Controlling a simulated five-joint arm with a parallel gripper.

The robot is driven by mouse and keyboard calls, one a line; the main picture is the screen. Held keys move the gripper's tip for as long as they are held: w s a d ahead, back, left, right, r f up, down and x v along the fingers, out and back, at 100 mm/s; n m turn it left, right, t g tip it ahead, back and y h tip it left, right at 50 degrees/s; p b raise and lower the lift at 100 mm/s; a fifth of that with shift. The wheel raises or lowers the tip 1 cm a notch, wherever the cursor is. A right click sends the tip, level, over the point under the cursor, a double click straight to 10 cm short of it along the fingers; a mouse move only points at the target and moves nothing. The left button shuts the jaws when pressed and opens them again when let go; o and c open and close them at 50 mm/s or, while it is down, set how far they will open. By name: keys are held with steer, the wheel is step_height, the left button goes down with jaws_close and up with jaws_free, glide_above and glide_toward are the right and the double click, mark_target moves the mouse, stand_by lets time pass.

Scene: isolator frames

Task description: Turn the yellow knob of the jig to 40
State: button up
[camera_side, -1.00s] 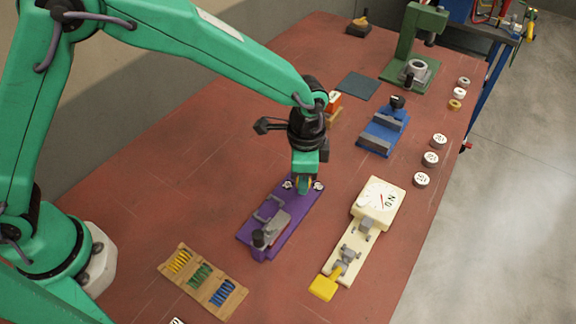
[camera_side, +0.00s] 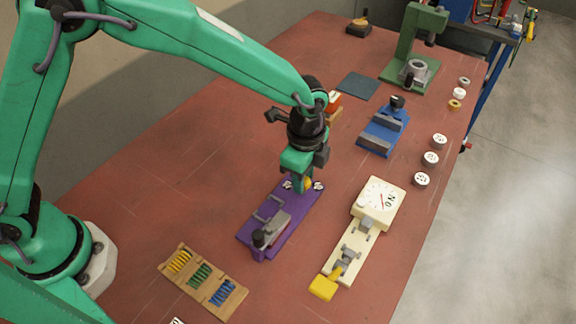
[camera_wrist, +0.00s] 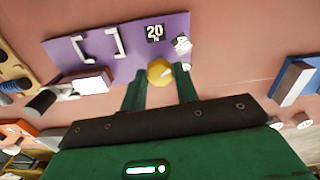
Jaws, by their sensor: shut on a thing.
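The purple jig (camera_side: 299,214) lies on the red bench, below the arm's end. It also shows in the wrist view (camera_wrist: 128,62), with grey clamp parts. The yellow knob (camera_wrist: 160,72) is on the jig's plate, between the fingers of my gripper (camera_wrist: 160,84). In the side view my gripper (camera_side: 302,187) points down at the jig's far end, shut on the knob (camera_side: 308,184). Another label (camera_wrist: 182,44) is tilted and hard to read. A third is partly hidden by a finger. The knob's pointer is unclear.
A cream gauge jig (camera_side: 375,215) with a yellow-ended lever stands to the right. A wooden spring tray (camera_side: 190,272) lies at front left. A blue vise (camera_side: 383,132) and several white round pieces are further right. The bench left of the jig is clear.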

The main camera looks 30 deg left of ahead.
steer(key=o, duration=1)
steer(key=shift+r, duration=0.15)
steer(key=shift+r, duration=3.8)
